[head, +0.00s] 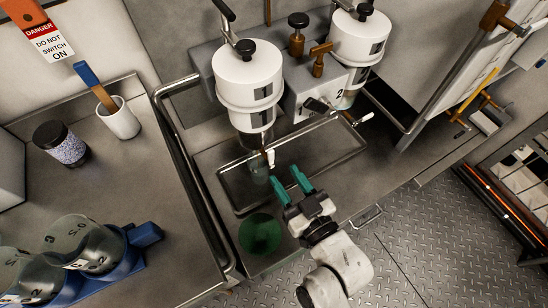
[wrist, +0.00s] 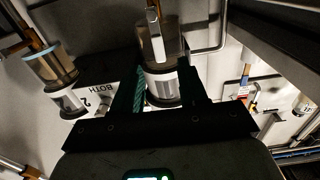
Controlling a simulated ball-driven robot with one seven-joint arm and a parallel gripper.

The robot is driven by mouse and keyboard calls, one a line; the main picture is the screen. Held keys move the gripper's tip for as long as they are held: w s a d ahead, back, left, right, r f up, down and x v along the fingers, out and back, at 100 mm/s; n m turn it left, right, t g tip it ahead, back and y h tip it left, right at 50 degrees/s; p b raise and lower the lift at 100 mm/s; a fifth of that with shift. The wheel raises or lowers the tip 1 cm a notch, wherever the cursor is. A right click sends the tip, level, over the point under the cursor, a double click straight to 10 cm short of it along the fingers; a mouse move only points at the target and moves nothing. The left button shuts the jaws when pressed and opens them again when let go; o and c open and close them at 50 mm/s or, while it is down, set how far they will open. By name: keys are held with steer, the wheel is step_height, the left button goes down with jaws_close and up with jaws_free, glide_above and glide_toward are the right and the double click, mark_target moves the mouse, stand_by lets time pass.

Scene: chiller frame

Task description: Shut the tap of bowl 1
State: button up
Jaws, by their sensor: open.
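Bowl 1, taken as the left white bowl (head: 247,85), stands on the grey frame with a black knob on its lid. Its tap lever (head: 271,158) is a small pale handle below the bowl; I cannot tell whether the tap is open. My gripper (head: 290,176) is open and empty, its two green-tipped fingers in front of and slightly right of the lever, apart from it. In the wrist view, a bowl (wrist: 161,86) shows beyond the open fingers, with a silver lever (wrist: 155,38) above it.
The second white bowl (head: 360,36) stands at right, beside the control box (head: 318,92). A metal drip tray (head: 335,165) lies below. A green disc (head: 260,233) is left of my gripper. A white cup (head: 119,120) and jar (head: 62,144) stand on the left counter.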

mark_target(272, 156)
steer(key=shift+x, duration=3.1)
jaws_close()
